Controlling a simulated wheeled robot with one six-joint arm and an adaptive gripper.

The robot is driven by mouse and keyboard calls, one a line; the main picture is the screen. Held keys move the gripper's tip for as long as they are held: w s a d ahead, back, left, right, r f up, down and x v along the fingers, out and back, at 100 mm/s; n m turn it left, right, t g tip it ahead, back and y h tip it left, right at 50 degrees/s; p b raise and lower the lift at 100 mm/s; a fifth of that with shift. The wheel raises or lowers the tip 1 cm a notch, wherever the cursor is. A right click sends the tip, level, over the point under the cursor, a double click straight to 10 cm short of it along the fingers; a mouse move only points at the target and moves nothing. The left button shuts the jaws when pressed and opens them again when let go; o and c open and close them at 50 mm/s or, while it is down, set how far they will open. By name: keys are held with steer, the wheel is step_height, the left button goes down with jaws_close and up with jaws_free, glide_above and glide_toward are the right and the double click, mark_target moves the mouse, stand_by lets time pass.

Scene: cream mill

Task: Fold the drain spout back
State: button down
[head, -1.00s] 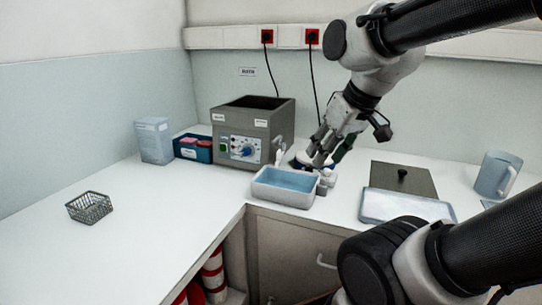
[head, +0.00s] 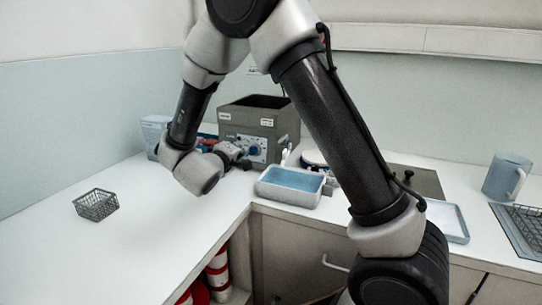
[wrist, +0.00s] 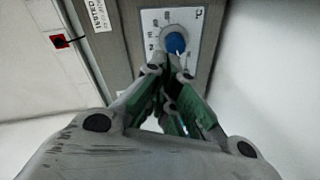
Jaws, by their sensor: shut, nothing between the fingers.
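The grey open-topped heating box (head: 262,112) stands against the back wall, with a control panel on its front. A small pale piece (head: 286,155), which looks like the drain spout, shows low at the box's right front corner; its exact pose is too small to tell. My gripper (head: 240,153) is shut and empty, in front of the control panel. In the wrist view its fingertips (wrist: 171,76) are just short of the blue knob (wrist: 175,43); I cannot tell whether they touch. The spout does not show in the wrist view.
A blue-filled tray (head: 290,187) stands in front of the box's right side, with small pale items beside it. A wire basket (head: 96,205) sits on the left counter. The left counter is mostly clear.

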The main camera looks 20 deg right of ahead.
mark_target(285, 154)
steer(key=s+f+n+g+h, duration=0.1)
steer(key=s+f+h, duration=0.1)
steer(key=s+h, duration=0.2)
steer(key=shift+s+a+f, duration=0.4)
steer(key=shift+s, duration=0.35)
steer(key=x, duration=0.9)
steer(key=shift+d, duration=0.35)
steer(key=d, duration=0.1)
steer(key=s+d, duration=0.1)
steer(key=shift+s+d, duration=0.2)
steer(key=shift+d, duration=0.15)
steer(key=shift+s+d, duration=0.3)
steer(key=shift+d, duration=0.1)
steer(key=shift+n, duration=0.3)
steer(key=shift+s+d, duration=0.15)
steer(key=shift+s, duration=0.15)
